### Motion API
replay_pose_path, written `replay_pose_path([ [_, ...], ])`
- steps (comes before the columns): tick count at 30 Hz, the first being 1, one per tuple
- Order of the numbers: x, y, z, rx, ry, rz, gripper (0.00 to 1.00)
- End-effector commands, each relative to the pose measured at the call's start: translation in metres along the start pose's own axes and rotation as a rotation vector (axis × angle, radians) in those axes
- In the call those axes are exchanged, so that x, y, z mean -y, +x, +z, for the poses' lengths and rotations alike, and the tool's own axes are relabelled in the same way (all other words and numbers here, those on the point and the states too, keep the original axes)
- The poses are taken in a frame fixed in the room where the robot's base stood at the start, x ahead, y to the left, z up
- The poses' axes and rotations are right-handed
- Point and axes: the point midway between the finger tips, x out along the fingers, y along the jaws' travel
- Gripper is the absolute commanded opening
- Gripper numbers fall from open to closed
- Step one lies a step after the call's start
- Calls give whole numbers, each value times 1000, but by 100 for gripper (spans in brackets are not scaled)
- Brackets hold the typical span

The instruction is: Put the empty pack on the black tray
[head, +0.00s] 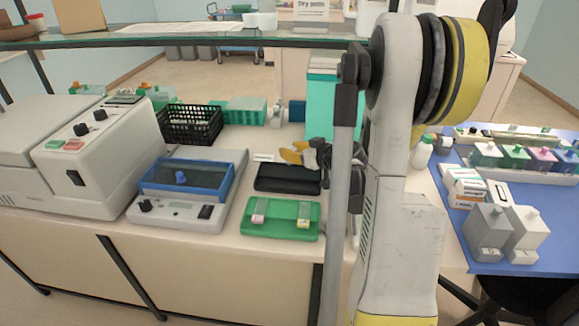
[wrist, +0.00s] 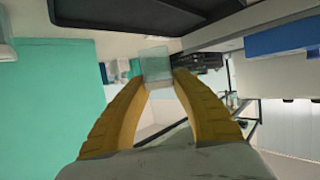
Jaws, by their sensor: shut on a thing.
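My gripper (wrist: 158,80) is shut on a small, pale, see-through pack (wrist: 155,62), held between its two yellow fingertips in the wrist view. In the head view my gripper (head: 292,153) is just behind the black tray (head: 288,179), with its fingers pointing left. The black tray is flat and looks empty; it also shows at the top of the wrist view (wrist: 150,25). The pack looks apart from the tray. I cannot make the pack out surely in the head view, and my arm hides part of the area right of the tray.
A green tray (head: 248,231) with two small slides lies in front of the black tray. A blue-framed device (head: 185,196) stands left, a black basket (head: 190,126) behind it. A teal box (head: 320,100) stands behind my gripper. An overhead glass shelf (head: 180,40) crosses above.

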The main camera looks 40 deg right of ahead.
Motion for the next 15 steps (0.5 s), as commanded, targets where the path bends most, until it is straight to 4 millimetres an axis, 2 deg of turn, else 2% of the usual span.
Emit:
replay_pose_path([
  [5, 2, 9, 7, 0, 1, 0, 1],
  [12, 2, 22, 39, 0, 0, 0, 1],
  [15, 2, 21, 38, 0, 0, 0, 1],
])
